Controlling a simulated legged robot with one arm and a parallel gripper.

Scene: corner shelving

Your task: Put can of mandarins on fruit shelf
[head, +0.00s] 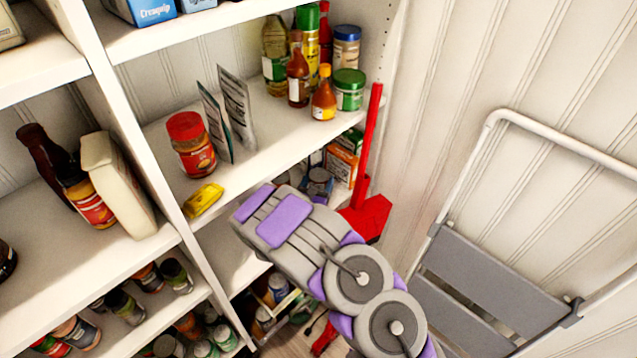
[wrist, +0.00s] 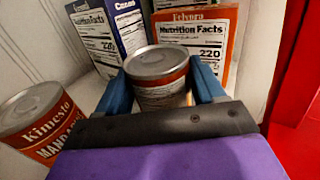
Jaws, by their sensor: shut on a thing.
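In the wrist view, my gripper (wrist: 161,70) has its two blue fingers either side of a can (wrist: 161,94) with a silver lid and a red label, and is shut on it. The can is upright; its label is too blurred to read. A second can (wrist: 38,125), with a red label reading "Kimesto" and "MANDA…", stands apart at the left.
Behind the held can stand a blue box (wrist: 108,38) and an orange box (wrist: 198,35). A red-handled tool (head: 367,150) leans right of the shelf, near my arm. A folding step ladder (head: 495,285) stands further right. The shelf above holds a red-lidded jar (head: 191,145) and bottles.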

